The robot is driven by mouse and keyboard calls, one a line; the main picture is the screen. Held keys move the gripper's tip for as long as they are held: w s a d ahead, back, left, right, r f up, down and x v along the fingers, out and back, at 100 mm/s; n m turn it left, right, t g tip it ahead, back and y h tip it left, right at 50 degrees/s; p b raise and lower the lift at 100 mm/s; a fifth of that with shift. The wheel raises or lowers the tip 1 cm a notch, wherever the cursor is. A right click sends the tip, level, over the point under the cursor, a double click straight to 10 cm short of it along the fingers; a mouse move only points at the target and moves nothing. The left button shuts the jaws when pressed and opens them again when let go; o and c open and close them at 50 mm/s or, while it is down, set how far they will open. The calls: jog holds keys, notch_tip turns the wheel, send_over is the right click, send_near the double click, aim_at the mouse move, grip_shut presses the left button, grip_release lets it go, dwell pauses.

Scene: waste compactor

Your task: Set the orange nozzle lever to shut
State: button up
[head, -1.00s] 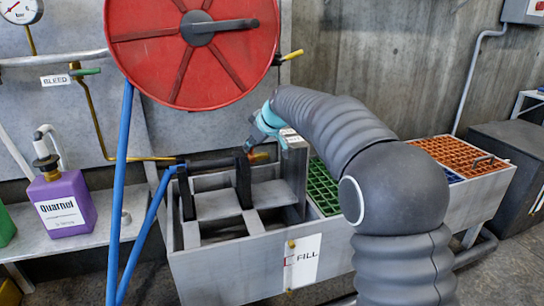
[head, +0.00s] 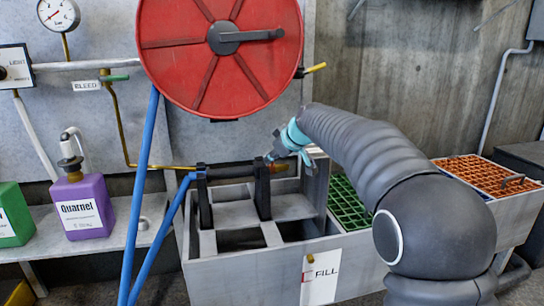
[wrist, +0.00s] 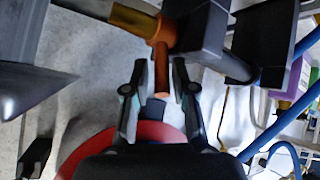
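The orange nozzle lever (wrist: 162,72) is a short rod sticking out from an amber nozzle (wrist: 130,18) in the wrist view. In the head view the nozzle (head: 281,169) lies at the right end of a dark bar on black brackets; the lever is hidden or too small to tell apart there. My gripper (wrist: 158,78) is open, with one finger on each side of the lever and visible gaps between. In the head view my gripper (head: 270,158) is just above the nozzle, by the right bracket (head: 262,190).
A red hose reel (head: 190,60) hangs above and left of my gripper. A grey trough (head: 250,270) with a green grate (head: 348,204) and an orange grate (head: 480,172) stands below. A blue pipe (head: 140,200) and a purple jug (head: 84,208) are at the left.

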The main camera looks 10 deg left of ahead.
jog(key=shift+o, duration=0.2)
jog(key=shift+r, duration=0.1)
jog(key=shift+s+r, duration=0.15)
jog(key=v, duration=1.1)
jog(key=shift+s+d, duration=0.15)
jog(key=shift+s, duration=0.05)
jog(key=shift+r, duration=0.15)
jog(key=shift+c, duration=0.2)
